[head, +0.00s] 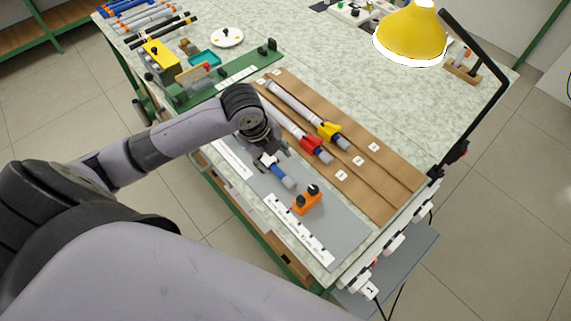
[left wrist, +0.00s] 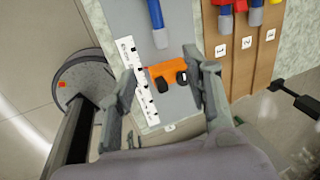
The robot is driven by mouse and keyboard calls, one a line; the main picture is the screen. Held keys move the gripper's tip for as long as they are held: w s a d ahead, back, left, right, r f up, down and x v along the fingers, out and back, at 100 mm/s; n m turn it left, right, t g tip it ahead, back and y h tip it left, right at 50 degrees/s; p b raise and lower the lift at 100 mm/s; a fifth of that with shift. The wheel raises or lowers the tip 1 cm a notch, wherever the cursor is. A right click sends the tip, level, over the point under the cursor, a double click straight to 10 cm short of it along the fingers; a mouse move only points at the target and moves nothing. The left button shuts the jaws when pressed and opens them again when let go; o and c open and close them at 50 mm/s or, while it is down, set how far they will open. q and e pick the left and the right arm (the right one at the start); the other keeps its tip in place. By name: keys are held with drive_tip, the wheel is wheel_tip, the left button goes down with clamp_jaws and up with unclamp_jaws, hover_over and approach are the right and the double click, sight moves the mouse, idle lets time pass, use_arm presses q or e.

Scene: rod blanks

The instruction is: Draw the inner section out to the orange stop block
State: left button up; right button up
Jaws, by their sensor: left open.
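The blue inner section (head: 277,173) with a grey end lies on the grey mat; it also shows in the left wrist view (left wrist: 155,18) at the top. The orange stop block (head: 303,204) stands on the mat a short gap beyond its grey end; two dark knobs show on it in the left wrist view (left wrist: 165,72). My left gripper (head: 270,153) is open and empty, above the rod in the head view. Its fingers (left wrist: 161,65) frame the stop block in the left wrist view. The arm hides the rod's outer part. My right gripper is not in view.
Two similar rods with a red collar (head: 312,145) and a yellow collar (head: 329,129) lie on a brown board (head: 385,183) beside the mat. A white scale strip (head: 300,231) lies along the mat. A yellow lamp (head: 410,35) stands at the back right.

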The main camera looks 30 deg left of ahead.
sight(286, 179)
use_arm(q)
drive_tip(key=p+x, duration=0.1)
drive_tip(key=x, duration=1.6)
drive_tip(key=shift+f, duration=0.15)
clamp_jaws()
